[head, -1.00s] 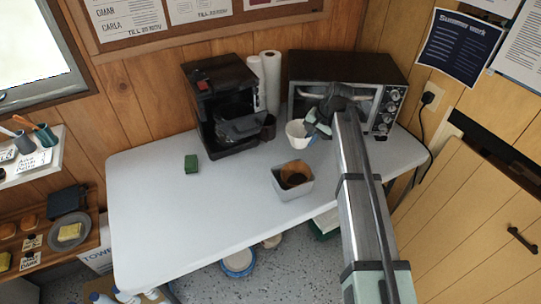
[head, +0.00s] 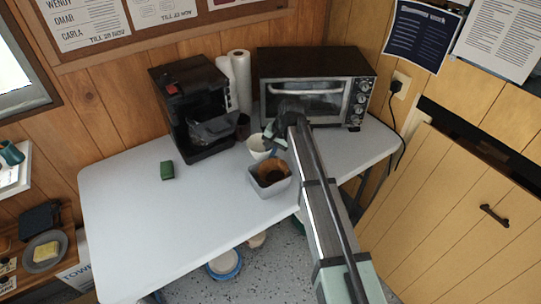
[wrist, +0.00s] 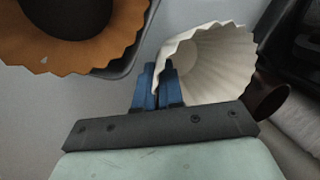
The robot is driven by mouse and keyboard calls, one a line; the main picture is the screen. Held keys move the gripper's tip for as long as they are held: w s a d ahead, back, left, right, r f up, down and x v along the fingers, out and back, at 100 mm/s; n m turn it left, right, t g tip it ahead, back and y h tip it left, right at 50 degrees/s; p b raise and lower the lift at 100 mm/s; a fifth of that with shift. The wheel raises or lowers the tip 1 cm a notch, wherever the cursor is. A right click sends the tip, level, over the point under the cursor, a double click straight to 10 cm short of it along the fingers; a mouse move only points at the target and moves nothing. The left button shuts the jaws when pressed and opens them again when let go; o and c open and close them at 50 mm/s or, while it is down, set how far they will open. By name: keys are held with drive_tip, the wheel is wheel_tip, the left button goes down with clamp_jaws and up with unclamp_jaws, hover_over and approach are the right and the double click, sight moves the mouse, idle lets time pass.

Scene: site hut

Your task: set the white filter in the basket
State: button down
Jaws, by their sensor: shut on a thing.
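The white fluted paper filter (head: 259,147) is in my gripper (head: 268,136), above the table. The black coffee maker (head: 184,92) stands at the back of the table. A dark basket (head: 214,128) juts from its front, to the left of my gripper, apart from the filter. The basket's inside is not clear.
A grey bin (head: 271,188) holding a brown filter (head: 274,170) with dark grounds is just in front of my gripper. A dark brown cup (head: 243,127) stands beside the coffee maker. A toaster oven (head: 310,90), paper rolls (head: 240,75) and a green sponge (head: 167,170) are around. The table's left part is clear.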

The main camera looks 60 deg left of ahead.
drive_tip(key=shift+f, duration=1.1)
drive_tip(key=shift+f, duration=0.2)
drive_tip(key=c, duration=1.3)
unclamp_jaws()
drive_tip(key=shift+o, duration=0.2)
drive_tip(key=v, duration=1.2)
drive_tip(key=shift+r, duration=0.25)
